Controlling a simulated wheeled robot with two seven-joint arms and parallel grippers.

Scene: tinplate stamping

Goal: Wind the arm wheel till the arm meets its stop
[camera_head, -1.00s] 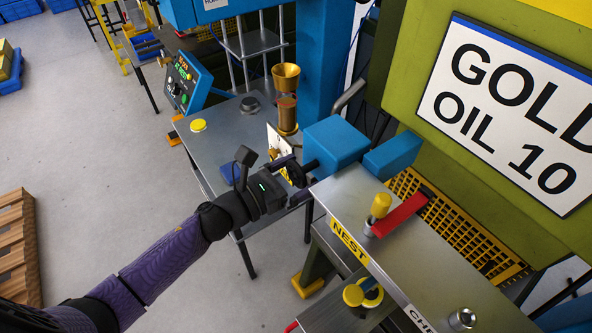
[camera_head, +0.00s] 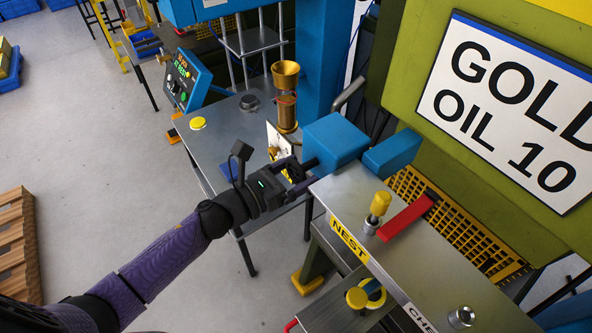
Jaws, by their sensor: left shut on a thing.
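My left gripper (camera_head: 296,174) reaches in from the left and is shut at the dark arm wheel (camera_head: 309,164). The wheel sits on the left side of a blue block (camera_head: 335,142), by the near bench's left end. The fingers and wrist cover most of the wheel, so its rim and the exact grip are hard to see. A second, smaller blue block (camera_head: 392,153) sits to the right of the first. I cannot make out the arm's stop. My right gripper is out of view.
The near bench has a NEST label (camera_head: 348,240), a yellow knob (camera_head: 380,203) and a red bar (camera_head: 407,217). A brass funnel (camera_head: 286,75) stands on the grey table (camera_head: 227,143) behind. A green machine with a sign (camera_head: 510,105) fills the right.

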